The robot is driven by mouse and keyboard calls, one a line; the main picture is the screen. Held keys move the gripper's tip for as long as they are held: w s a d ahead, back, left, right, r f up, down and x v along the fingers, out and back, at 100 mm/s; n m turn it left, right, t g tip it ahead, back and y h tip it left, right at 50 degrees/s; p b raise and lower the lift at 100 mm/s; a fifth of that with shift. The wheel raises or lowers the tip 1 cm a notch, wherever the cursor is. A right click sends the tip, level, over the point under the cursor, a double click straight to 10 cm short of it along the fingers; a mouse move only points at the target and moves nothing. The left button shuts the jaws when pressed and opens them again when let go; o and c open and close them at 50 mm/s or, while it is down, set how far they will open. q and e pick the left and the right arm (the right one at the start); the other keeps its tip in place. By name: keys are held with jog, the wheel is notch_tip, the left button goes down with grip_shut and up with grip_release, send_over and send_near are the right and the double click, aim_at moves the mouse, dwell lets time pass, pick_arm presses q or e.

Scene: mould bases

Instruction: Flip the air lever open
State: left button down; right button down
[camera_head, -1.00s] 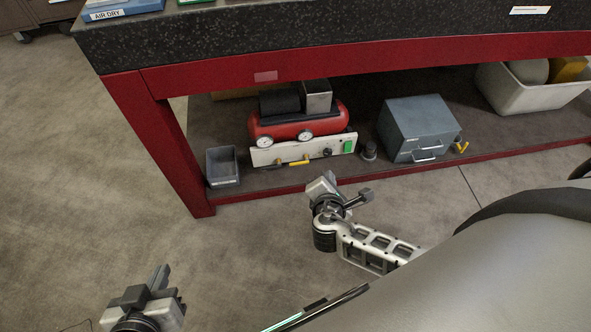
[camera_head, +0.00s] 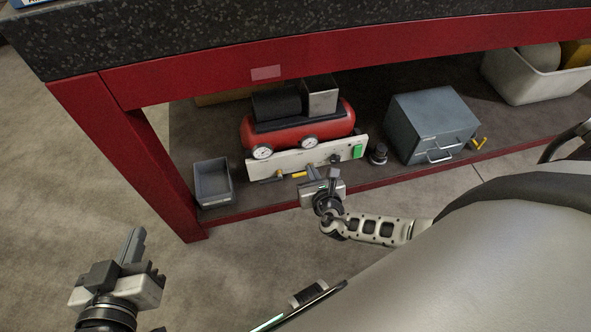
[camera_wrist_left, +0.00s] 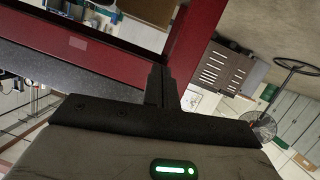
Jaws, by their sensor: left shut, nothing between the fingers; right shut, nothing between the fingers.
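A red air compressor (camera_head: 298,130) stands on the lower shelf behind a white panel (camera_head: 330,157) with gauges, a green switch (camera_head: 358,152) and small levers. A yellow lever (camera_head: 299,175) shows low on the panel, just left of my right gripper. My right gripper (camera_head: 333,173) is shut and empty in front of the panel's lower edge and hides part of it. I cannot tell whether it touches the panel. My left gripper (camera_head: 134,240) is shut and empty, away from the compressor at the lower left. Its closed fingers (camera_wrist_left: 161,86) also show in the left wrist view.
A grey open bin (camera_head: 213,182) stands left of the panel. A dark knob-like part (camera_head: 378,154), a grey drawer cabinet (camera_head: 432,125) and a white tub (camera_head: 535,85) stand to the right. The red bench frame (camera_head: 190,95) overhangs the shelf.

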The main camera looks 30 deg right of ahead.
pick_arm(q)
jog(key=d+f+t+h+b, duration=0.1)
jog(key=b, duration=0.6)
jog(key=w+d+f+t+h+b, duration=0.1)
jog(key=h+b, duration=0.1)
jog(key=b, duration=0.4)
jog(key=d+f+m+t+h+b, duration=0.1)
jog(key=d+t+h+b, duration=0.1)
jog(key=b, duration=0.5)
jog(key=shift+w+f+b, duration=0.25)
jog(key=shift+f+b, duration=0.05)
